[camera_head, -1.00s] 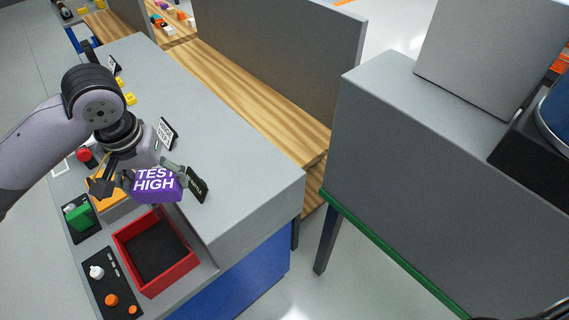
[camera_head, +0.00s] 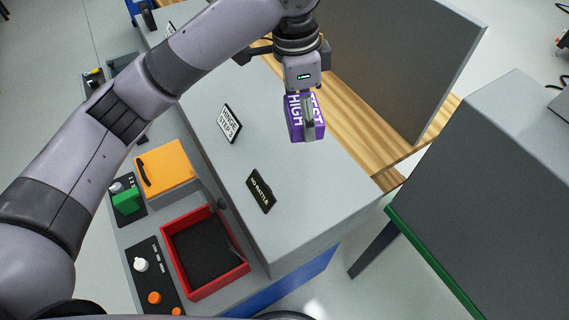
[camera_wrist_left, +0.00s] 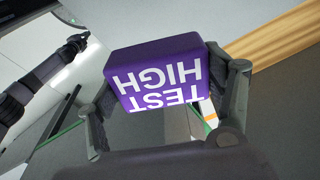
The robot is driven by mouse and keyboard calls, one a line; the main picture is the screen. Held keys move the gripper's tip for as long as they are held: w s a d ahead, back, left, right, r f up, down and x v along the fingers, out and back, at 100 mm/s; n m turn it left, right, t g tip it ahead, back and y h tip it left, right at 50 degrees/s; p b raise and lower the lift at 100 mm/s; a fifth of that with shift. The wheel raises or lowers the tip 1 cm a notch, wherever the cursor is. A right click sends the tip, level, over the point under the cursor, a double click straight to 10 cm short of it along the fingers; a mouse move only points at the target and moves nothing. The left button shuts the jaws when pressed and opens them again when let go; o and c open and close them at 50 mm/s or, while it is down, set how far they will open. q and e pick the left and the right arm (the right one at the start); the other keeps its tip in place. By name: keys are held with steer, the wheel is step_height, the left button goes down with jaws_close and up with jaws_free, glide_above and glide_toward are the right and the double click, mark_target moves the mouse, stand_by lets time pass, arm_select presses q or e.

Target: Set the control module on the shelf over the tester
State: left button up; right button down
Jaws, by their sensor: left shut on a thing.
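The purple block marked TEST HIGH (camera_head: 303,120), which I take for the control module, is held in my left gripper (camera_head: 307,112). The gripper is shut on it, with a finger on each side in the left wrist view (camera_wrist_left: 165,75). In the head view the block appears above the grey shelf (camera_head: 285,195), near its back edge; I cannot tell the height of any gap. Below the shelf's front edge is the tester panel with an orange box (camera_head: 167,168) and a red tray (camera_head: 205,252). A dark arm part shows at left in the wrist view; its fingers are not clear.
A grey upright panel (camera_head: 400,60) rises behind over a wooden bench (camera_head: 350,130). A grey cabinet (camera_head: 490,170) stands at right. The shelf's right end is clear.

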arm_select(q)
steer(key=f, duration=0.1)
steer(key=d+f, duration=0.1)
steer(key=s+f+p, duration=0.1)
steer(key=shift+s+d+f, duration=0.1)
steer(key=shift+d+f, duration=0.15)
steer(key=shift+d, duration=0.05)
step_height(320, 180, down, 5)
steer(key=p, duration=0.2)
glide_above(305, 181)
step_height(305, 181, down, 4)
steer(key=shift+s+a+f, duration=0.1)
steer(key=shift+a+f, duration=0.05)
steer(key=shift+f, duration=0.35)
steer(key=shift+a+f, duration=0.15)
steer(key=shift+f, duration=0.6)
step_height(305, 181, down, 4)
steer(key=shift+p, duration=0.4)
arm_select(e)
steer(key=d+r, duration=0.1)
steer(key=s+d+r, duration=0.1)
steer(key=d+r, duration=0.1)
steer(key=shift+s+d+r, duration=0.25)
steer(key=shift+d+r, duration=0.15)
arm_select(q)
steer(key=shift+d+f, duration=0.1)
arm_select(e)
steer(key=shift+s, duration=0.15)
